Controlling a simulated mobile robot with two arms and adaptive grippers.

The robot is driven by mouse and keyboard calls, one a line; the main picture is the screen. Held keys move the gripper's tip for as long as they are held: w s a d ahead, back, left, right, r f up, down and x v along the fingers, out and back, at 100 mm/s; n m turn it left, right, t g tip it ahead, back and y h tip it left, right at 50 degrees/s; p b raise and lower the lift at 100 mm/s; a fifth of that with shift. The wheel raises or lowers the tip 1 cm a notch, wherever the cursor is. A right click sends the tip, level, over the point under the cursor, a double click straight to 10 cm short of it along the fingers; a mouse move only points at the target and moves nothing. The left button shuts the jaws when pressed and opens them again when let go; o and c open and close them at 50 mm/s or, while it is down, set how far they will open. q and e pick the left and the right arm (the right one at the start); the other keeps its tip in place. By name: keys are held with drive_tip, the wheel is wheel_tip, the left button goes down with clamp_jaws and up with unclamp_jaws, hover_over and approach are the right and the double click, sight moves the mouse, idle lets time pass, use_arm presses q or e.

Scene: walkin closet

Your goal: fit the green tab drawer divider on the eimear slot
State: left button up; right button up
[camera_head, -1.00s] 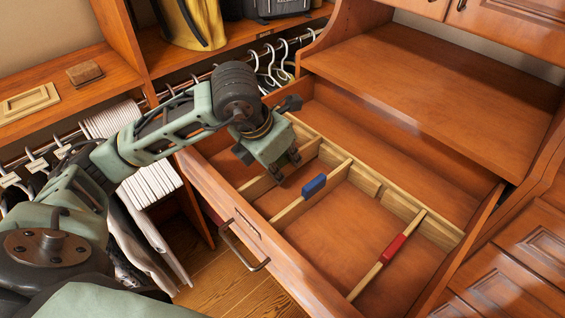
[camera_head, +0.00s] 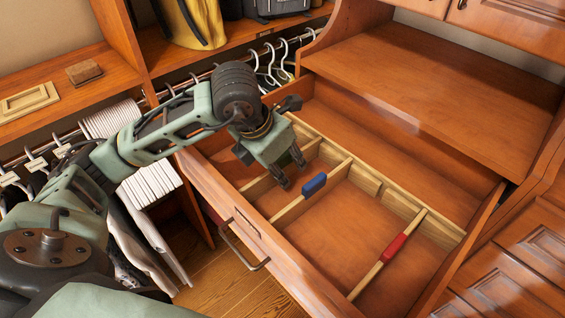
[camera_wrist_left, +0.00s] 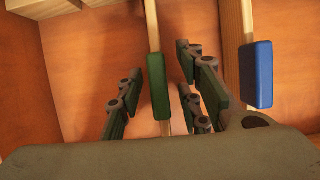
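The green tab drawer divider (camera_head: 257,187) stands in the open drawer, left of the blue-tab divider. Its green tab (camera_wrist_left: 158,88) shows clearly in the left wrist view; in the head view my gripper mostly hides it. My left gripper (camera_head: 292,171) is over this divider. In the left wrist view its fingers (camera_wrist_left: 157,78) are spread on both sides of the tab, with gaps, so it is open. The pale slotted rail (camera_head: 365,181) runs along the drawer's back. I cannot read any slot name or see the seating of the divider's ends. My right gripper is not in view.
The blue-tab divider (camera_head: 314,184) stands close to the right of my left gripper, and the red-tab divider (camera_head: 394,248) is farther right. The drawer front (camera_head: 250,226) is near my arm. Clothes on hangers (camera_head: 150,185) hang below the arm. The compartment between blue and red is empty.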

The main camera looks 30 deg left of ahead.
use_arm(q)
drive_tip(key=v, duration=1.2)
drive_tip(key=shift+w+r, duration=0.1)
